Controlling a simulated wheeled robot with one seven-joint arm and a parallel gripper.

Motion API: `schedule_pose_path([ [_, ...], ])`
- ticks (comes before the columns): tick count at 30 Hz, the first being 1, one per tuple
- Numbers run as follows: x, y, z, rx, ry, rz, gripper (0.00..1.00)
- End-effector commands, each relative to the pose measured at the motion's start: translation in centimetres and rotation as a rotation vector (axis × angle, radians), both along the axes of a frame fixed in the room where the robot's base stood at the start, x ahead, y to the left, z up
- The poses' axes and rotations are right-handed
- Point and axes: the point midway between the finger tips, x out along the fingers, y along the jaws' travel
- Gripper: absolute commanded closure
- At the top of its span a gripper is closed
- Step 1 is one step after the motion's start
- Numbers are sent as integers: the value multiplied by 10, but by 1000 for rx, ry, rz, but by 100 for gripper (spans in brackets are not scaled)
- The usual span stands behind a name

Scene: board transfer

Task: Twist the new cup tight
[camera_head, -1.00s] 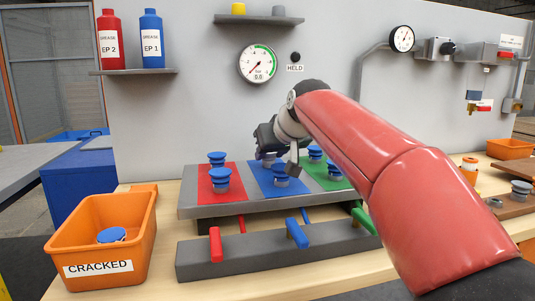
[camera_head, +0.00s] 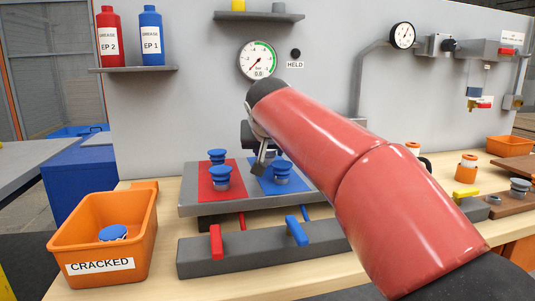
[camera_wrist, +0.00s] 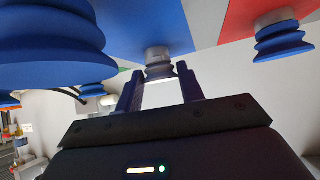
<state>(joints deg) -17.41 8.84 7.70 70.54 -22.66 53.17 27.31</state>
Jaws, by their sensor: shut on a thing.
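My gripper (camera_head: 258,165) is over the back of the blue pad (camera_head: 262,190). The cup's upper end meets a fitting at the blue pad's surface. Whether it is fully seated cannot be told. In the head view this cup is hidden by my gripper. A blue cup (camera_head: 282,168) stands at the front of the blue pad, and it looms large in the wrist view (camera_wrist: 50,45).
Two blue cups stand on the red pad (camera_head: 232,200). A grey block with red and blue levers (camera_head: 297,231) lies in front. An orange bin marked CRACKED (camera_head: 70,238) holds a blue cup (camera_head: 113,232). A gauge (camera_head: 257,60) reads 0.0.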

Motion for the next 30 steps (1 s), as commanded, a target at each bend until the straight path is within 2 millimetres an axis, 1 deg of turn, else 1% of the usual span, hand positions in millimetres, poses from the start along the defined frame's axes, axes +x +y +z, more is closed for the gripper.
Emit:
schedule_pose_path([
  [8, 0, 1, -1, -3, 2, -16, 85],
  [11, 0, 5, -1, -3, 1, -92, 85],
  [15, 1, 8, -1, -4, 2, -256, 85],
  [16, 1, 7, 0, -2, 0, -275, 61],
  [21, 1, 5, 0, 0, 1, -269, 38],
  [22, 1, 5, 0, 0, 2, -269, 36],
  [30, 0, 5, 0, 0, 2, -267, 36],
])
